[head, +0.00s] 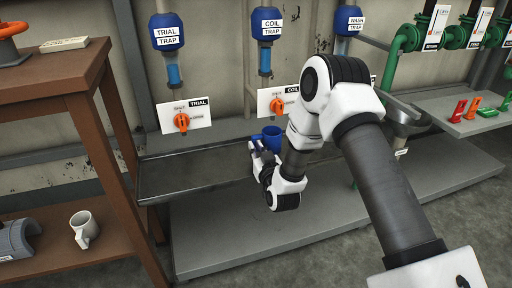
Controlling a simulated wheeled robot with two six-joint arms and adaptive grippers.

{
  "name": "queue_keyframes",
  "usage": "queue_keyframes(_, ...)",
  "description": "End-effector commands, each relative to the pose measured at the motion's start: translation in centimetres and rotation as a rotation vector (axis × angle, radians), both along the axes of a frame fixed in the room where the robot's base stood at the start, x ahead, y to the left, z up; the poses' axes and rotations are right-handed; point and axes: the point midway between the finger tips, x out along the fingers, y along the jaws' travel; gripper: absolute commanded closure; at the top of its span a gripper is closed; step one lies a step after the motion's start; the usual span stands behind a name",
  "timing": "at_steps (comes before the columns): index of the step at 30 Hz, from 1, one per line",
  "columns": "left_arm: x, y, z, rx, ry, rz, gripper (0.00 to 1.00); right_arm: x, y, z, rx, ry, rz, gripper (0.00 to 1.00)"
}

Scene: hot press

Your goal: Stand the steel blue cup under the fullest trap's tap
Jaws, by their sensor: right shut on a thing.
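My right gripper (258,150) is shut on a blue cup (271,136), which is upright over the grey metal shelf below the COIL TRAP. Whether the cup touches the shelf is unclear. The TRIAL TRAP (167,34), COIL TRAP (266,25) and WASH TRAP (347,20) hang along the wall in blue housings. Blue shows in the sight tubes of the TRIAL and COIL traps, but their levels are hard to compare. Orange tap knobs sit on the TRIAL plate (198,117) and COIL plate (288,91). My arm hides much of the wash station. My left gripper is out of view.
The grey metal shelf (190,178) is clear left of the cup. A brown wooden rack (60,75) stands at left, with a white mug (83,230) on its lower board.

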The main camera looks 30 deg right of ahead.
Motion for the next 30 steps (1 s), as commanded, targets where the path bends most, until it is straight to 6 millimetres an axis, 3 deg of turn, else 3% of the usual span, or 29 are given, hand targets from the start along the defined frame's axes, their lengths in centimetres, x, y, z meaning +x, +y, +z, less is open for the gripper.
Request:
queue_keyframes(7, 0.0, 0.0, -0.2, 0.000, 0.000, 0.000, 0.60, 0.0, 0.0, -0.5, 0.000, -0.001, 0.000, 1.00)
queue_keyframes(9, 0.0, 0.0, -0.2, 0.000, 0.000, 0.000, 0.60, 0.0, 0.0, -0.5, 0.000, 0.000, 0.000, 0.71)
queue_keyframes(10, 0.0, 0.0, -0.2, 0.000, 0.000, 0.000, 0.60, 0.0, 0.0, -0.5, 0.000, 0.000, 0.000, 0.63)
queue_keyframes(19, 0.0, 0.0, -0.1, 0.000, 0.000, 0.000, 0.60, 0.0, 0.0, -0.3, 0.000, -0.001, 0.000, 0.63)
queue_keyframes(23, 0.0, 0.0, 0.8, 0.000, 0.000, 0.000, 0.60, 0.0, 0.0, 1.2, 0.001, -0.001, 0.000, 0.63)
queue_keyframes(30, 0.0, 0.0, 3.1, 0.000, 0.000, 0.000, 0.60, -5.9, 1.4, 1.0, 0.001, 0.008, 0.001, 0.63)
